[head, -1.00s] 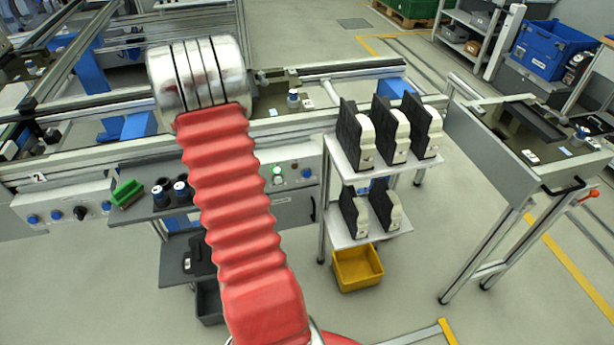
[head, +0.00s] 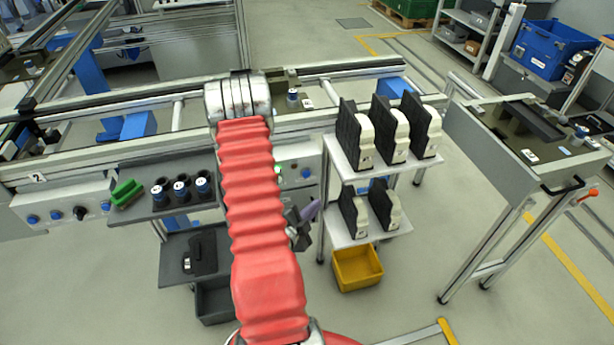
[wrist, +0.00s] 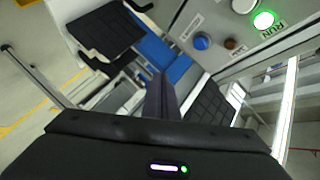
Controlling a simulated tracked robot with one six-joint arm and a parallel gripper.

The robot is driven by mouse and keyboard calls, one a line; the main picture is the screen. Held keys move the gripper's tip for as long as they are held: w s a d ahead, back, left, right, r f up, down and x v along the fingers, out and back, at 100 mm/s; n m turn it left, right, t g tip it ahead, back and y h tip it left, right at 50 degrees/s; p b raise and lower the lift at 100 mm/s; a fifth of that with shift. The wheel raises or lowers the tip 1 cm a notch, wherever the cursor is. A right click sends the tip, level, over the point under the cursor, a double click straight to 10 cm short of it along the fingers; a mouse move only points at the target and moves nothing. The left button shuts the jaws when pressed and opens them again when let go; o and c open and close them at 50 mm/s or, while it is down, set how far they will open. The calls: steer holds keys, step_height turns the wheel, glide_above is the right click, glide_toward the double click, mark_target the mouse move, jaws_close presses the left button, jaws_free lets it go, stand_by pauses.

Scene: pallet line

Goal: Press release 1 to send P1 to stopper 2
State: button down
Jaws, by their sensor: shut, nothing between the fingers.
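The control panel (head: 311,187) on the front of the line is partly hidden by my arm in the head view. A blue button (head: 306,173) shows on it, with a sliver of green light beside my arm. In the wrist view the panel has a lit green RUN lamp (wrist: 264,20), a blue button (wrist: 201,42) and a dark button (wrist: 231,44); the small labels are unreadable. My gripper (head: 309,211) is shut and empty in front of the panel, apart from it. Its fingers (wrist: 166,82) show below the blue button in the wrist view. A carrier (head: 285,76) sits on the conveyor; I cannot tell whether it is P1.
A rack (head: 343,158) with several black-and-white parts stands right of my gripper, above a yellow bin (head: 357,267). A grey shelf (head: 143,201) with blue-topped cylinders is left. Another panel (head: 60,208), beside a "2" mark, is further left.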

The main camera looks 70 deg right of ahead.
mark_target(307, 174)
steer(key=shift+d+r, duration=0.1)
steer(key=shift+r, duration=0.2)
steer(key=shift+d, duration=0.1)
steer(key=w+d, duration=0.4)
steer(key=d, duration=0.3)
steer(key=shift+w+d, duration=0.2)
steer(key=shift+w, duration=0.05)
stand_by(0.3)
steer(key=shift+w+d, duration=0.1)
steer(key=shift+d, duration=0.05)
stand_by(1.9)
steer(key=shift+w+d, duration=0.1)
steer(key=shift+d, duration=0.1)
steer(key=shift+w+d, duration=0.25)
steer(key=shift+d, duration=0.15)
stand_by(1.4)
steer(key=shift+a, duration=0.1)
steer(key=shift+s+a, duration=0.45)
steer(key=shift+a, duration=0.2)
